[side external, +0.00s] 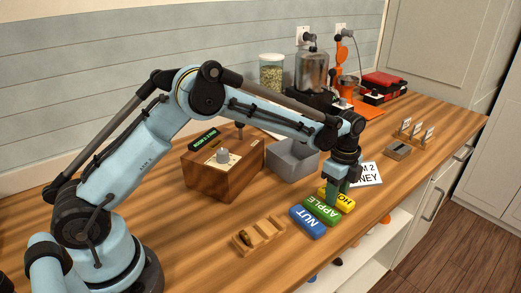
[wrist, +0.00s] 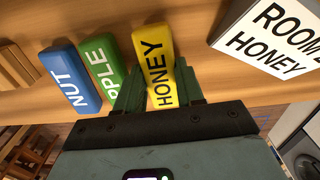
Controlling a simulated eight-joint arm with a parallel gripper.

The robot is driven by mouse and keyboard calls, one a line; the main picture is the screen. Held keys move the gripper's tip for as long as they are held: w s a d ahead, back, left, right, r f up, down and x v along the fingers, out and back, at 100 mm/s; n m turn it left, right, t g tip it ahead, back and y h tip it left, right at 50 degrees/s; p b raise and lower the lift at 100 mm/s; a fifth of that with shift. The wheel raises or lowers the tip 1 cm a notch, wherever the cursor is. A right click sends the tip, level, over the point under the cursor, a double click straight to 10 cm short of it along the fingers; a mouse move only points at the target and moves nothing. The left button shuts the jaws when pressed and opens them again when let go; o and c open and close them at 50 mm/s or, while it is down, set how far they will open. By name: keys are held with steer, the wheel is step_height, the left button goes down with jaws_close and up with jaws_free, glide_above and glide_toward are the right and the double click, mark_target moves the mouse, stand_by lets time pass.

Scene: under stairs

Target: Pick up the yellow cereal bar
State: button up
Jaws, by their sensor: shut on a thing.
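The yellow cereal bar (wrist: 154,55), marked HONEY, lies between the two green fingers of my gripper (wrist: 158,95) in the wrist view. My gripper is shut on it, with one finger on each long side. In the side external view the yellow bar (side external: 345,203) is partly hidden behind my gripper (side external: 340,190), at the right end of a row of bars. I cannot tell whether the bar is clear of the counter.
A green APPLE bar (side external: 321,210) and a blue NUT bar (side external: 307,222) lie just left of the yellow one. A white ROOM 2 HONEY sign (side external: 369,174) stands close to the right. A slotted wooden holder (side external: 258,238), grey bin (side external: 292,162) and wooden box (side external: 215,178) are nearby.

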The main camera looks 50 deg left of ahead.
steer(key=shift+r, duration=0.45)
step_height(320, 180, up, 3)
steer(key=s+d+r, duration=0.6)
steer(key=s+d, duration=0.1)
steer(key=d, duration=0.2)
steer(key=shift+s+r, duration=0.25)
steer(key=shift+r, duration=0.05)
steer(key=o, duration=0.4)
steer(key=shift+c, duration=0.2)
jaws_close()
